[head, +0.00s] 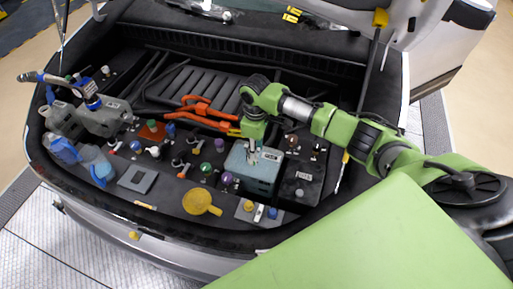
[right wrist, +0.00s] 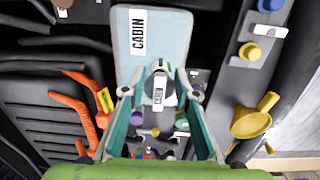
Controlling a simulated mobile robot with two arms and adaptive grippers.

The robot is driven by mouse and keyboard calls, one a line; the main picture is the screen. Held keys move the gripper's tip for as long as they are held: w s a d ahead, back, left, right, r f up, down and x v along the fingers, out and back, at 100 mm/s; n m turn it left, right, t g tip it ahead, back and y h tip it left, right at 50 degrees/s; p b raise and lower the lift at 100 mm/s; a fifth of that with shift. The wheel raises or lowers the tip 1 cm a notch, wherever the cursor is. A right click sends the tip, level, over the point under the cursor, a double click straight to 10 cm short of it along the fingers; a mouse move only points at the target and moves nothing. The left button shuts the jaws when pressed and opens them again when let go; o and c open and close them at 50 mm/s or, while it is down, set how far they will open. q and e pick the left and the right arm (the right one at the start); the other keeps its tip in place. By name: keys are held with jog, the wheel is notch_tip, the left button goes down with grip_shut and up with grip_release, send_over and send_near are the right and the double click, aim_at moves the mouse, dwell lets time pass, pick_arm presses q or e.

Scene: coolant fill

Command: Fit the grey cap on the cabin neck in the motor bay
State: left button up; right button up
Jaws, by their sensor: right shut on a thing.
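The cabin tank (head: 256,175) is a pale blue-grey box at the right of the motor bay. In the right wrist view the tank (right wrist: 172,45) carries a white CABIN label. My right gripper (head: 252,152) points down over the tank. In the right wrist view the right gripper (right wrist: 158,72) is shut on the grey cap (right wrist: 158,92), which has a pale label on top. The cap lies at the tank's near end in that view. The cabin neck is hidden under the cap and fingers, so I cannot tell whether the cap touches it. My left gripper is not in view.
Orange cables (head: 205,113) run left of the gripper. A yellow funnel (head: 203,201) lies near the front edge. Several coloured caps surround the tank. Other grey tanks (head: 105,118) and a blue-handled tester (head: 88,92) stand at the left. Blue jugs (head: 96,163) are at front left.

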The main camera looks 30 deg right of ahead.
jog(key=shift+f+b, duration=0.4)
jog(key=shift+f, duration=1)
jog(key=o, duration=1)
notch_tip(320, 180, up, 12)
jog(key=shift+r, duration=0.1)
jog(key=shift+o, duration=0.5)
